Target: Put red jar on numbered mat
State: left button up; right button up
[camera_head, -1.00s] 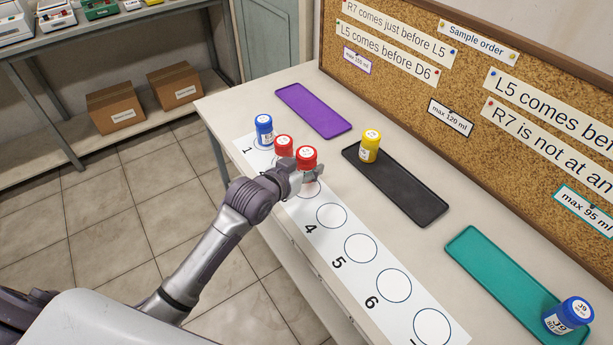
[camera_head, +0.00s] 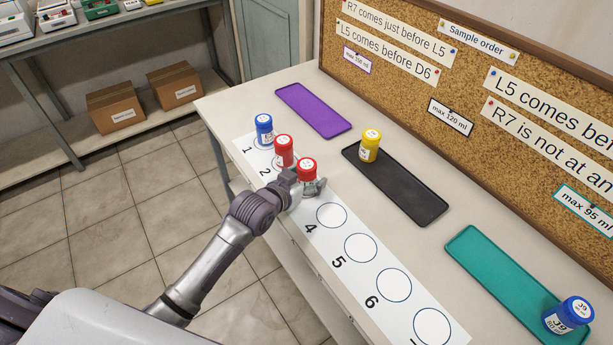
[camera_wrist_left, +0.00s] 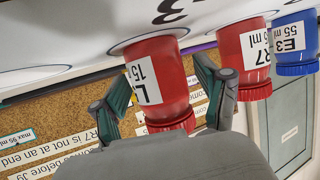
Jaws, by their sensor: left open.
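A red jar (camera_head: 307,169) stands on the numbered mat (camera_head: 331,231) at the third place; its label in the left wrist view (camera_wrist_left: 146,81) begins with L. My left gripper (camera_head: 305,186) is open, with its fingers on either side of this jar. A second red jar (camera_head: 284,150), labelled R7 in the left wrist view (camera_wrist_left: 245,55), stands at place 2. A blue jar (camera_head: 264,131), labelled E3 in the left wrist view (camera_wrist_left: 293,42), stands at place 1. Places 4, 5 and 6 are empty. My right gripper is out of view.
A yellow jar (camera_head: 370,146) stands on the black tray (camera_head: 410,199). Another blue jar (camera_head: 569,317), J9, stands on the teal tray (camera_head: 500,268). The purple tray (camera_head: 313,110) is empty. A corkboard (camera_head: 400,75) with notes rises behind the table.

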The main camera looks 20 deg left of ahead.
pick_arm(q)
jog(key=shift+r, duration=0.2)
jog(key=v, duration=1.2)
